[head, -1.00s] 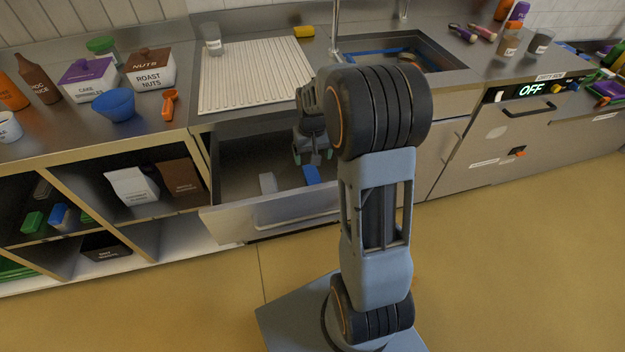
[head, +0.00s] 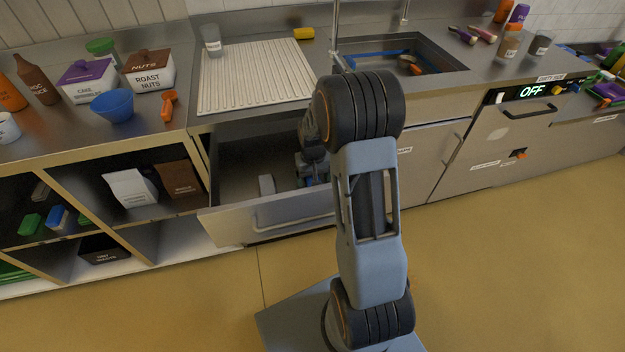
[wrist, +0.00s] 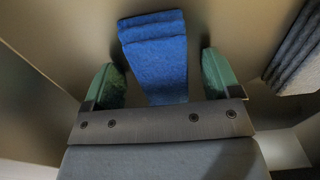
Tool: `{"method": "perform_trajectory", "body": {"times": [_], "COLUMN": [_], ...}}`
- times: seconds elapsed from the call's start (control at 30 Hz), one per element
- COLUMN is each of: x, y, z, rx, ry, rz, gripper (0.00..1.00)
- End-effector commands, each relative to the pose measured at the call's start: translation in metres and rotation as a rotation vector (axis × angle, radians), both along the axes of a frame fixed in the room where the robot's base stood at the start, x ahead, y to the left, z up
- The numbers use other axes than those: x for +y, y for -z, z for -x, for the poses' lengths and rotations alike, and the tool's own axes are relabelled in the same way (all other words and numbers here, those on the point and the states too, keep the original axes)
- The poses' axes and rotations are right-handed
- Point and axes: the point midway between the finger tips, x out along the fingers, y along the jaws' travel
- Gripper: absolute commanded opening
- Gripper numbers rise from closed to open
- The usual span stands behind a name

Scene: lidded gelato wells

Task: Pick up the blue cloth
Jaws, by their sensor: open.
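The blue cloth (wrist: 155,60) lies folded on the drawer floor in the wrist view. Its near part lies between the two green fingertips of my gripper (wrist: 163,80), and its far end extends past them. The fingers are apart, with a gap on each side of the cloth. In the head view only a small bit of blue shows by my gripper (head: 311,178); my arm hides most of it. The open drawer (head: 225,222) surrounds my gripper.
A grey folded cloth (head: 266,184) lies in the drawer to the left of my gripper; a grey ribbed piece also shows at right in the wrist view (wrist: 298,55). The drawer's front wall stands close. The ribbed drainboard (head: 255,80) and sink (head: 400,58) are above.

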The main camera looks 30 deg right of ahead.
Motion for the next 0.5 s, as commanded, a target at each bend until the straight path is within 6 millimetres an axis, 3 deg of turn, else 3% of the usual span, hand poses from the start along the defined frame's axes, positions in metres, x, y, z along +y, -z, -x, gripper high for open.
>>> {"method": "perform_trajectory", "body": {"times": [0.17,0.5], "x": [-0.0001,-0.0002], "y": [-0.0002,-0.0005], "z": [0.0,0.0], "rx": [0.0,0.0], "ry": [0.0,0.001], "rz": [0.0,0.0], "gripper": [0.82,0.49]}}
